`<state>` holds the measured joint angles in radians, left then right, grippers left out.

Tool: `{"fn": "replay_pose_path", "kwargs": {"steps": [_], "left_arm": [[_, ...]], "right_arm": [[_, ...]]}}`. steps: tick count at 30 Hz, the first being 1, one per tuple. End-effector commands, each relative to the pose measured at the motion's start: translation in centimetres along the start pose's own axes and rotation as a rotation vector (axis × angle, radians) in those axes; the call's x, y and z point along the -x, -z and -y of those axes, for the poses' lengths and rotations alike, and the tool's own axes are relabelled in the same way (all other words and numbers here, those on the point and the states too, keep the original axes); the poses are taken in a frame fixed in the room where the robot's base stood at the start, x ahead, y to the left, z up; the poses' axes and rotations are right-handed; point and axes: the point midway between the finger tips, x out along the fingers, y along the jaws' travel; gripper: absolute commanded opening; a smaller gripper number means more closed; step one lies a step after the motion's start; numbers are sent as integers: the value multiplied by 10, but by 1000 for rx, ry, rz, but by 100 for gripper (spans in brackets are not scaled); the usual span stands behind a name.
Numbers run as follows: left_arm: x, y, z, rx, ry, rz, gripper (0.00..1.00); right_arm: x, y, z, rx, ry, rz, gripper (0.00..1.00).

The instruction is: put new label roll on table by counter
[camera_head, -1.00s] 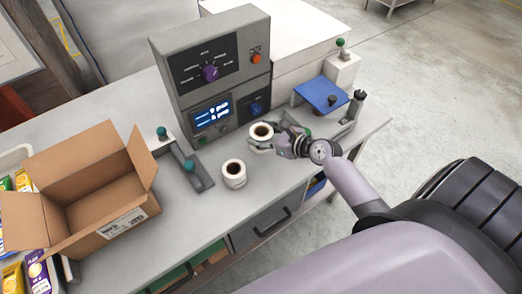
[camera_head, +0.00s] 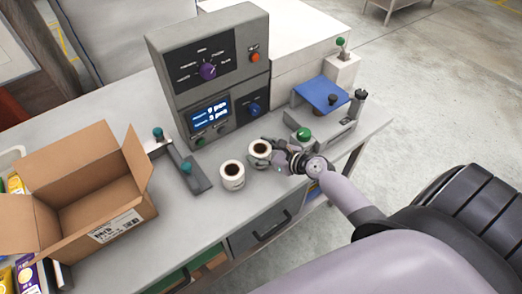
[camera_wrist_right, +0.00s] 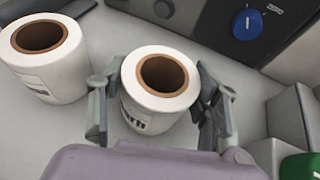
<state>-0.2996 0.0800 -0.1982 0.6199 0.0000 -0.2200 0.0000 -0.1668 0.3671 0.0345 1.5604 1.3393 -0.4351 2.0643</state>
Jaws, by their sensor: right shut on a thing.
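My right gripper (camera_head: 264,153) is shut on a white label roll (camera_head: 258,156) with a brown core, its fingers on either side. The held roll stands upright at the table (camera_head: 215,213), close to its top; I cannot tell whether it touches. In the right wrist view the fingers (camera_wrist_right: 156,108) flank the same roll (camera_wrist_right: 150,117), which has dark print on its side. A second white roll (camera_head: 232,182) stands upright just left of it, a small gap apart; it also shows in the right wrist view (camera_wrist_right: 50,78). The grey counter (camera_head: 213,75) stands behind them. My left gripper is out of view.
An open cardboard box (camera_head: 95,205) stands at the left. A grey bar device with green knobs (camera_head: 188,172) lies between box and rolls. A device with a blue plate (camera_head: 322,93) and a green button (camera_head: 304,134) stand at the right. Bare tabletop lies in front of the rolls.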

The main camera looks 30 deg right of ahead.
Motion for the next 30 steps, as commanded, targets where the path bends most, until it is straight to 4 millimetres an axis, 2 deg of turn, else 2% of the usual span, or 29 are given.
{"fn": "replay_pose_path", "kwargs": {"steps": [1,9,20,23,30], "left_arm": [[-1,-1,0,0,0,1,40],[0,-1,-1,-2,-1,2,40],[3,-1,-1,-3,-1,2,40],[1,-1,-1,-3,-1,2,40],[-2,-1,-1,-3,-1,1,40]], "right_arm": [[0,1,0,0,0,0,60],[0,0,0,0,0,0,78],[2,-4,0,0,0,0,78],[11,-1,0,-1,0,-2,78],[61,0,0,1,0,-3,78]]}}
